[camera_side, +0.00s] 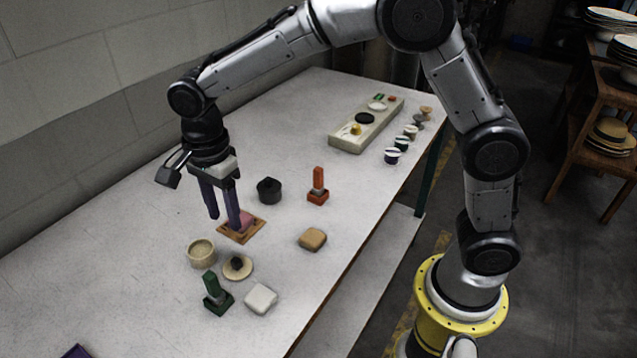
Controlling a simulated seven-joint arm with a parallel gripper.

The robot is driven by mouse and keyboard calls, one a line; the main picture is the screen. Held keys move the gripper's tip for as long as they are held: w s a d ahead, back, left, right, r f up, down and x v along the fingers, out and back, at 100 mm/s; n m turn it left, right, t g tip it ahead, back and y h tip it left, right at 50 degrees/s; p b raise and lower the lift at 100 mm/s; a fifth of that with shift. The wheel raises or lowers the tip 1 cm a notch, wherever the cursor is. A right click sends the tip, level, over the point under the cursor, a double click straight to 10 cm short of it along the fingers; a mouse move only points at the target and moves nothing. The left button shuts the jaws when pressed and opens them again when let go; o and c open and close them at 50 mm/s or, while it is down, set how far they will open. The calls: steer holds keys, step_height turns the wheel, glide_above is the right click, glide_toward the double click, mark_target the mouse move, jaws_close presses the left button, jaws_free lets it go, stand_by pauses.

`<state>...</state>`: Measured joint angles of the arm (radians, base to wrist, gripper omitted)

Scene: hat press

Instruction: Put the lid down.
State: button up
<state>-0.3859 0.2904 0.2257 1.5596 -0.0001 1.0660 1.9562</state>
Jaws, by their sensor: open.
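The lid is most likely the pale round disc (238,267) with a dark knob, lying on the table just right of and below a small cream pot (201,254). The pot's top is uncovered. My gripper (225,222) points down above the left part of the table, its two purple fingers apart with nothing seen between them. One finger overlaps a small brown wooden board (257,226) with a pink piece (245,217) on it; I cannot tell whether it touches. The lid is below the fingers in the picture, apart from them.
A dark round pot (269,190), an orange-red stamp (318,188), a tan block (312,239), a green stamp (216,296) and a white block (260,298) stand around. A long tray (345,143) and several spools (401,143) are at the back. The table's right front is clear.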

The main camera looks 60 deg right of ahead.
steer(key=s+d+r+n+t, duration=0.2)
steer(key=s+d+r+n, duration=0.25)
steer(key=d+r, duration=0.2)
steer(key=s+d+n+t, duration=0.1)
steer(key=s+d+n, duration=0.2)
steer(key=s, duration=0.3)
steer(key=s+d+r+n+t, duration=0.1)
steer(key=s+d+n, duration=0.2)
steer(key=s+n, duration=0.3)
steer(key=s+d+r+n+t, duration=0.1)
steer(key=s+d+n, duration=0.3)
steer(key=s, duration=0.3)
steer(key=shift+s+t, duration=0.3)
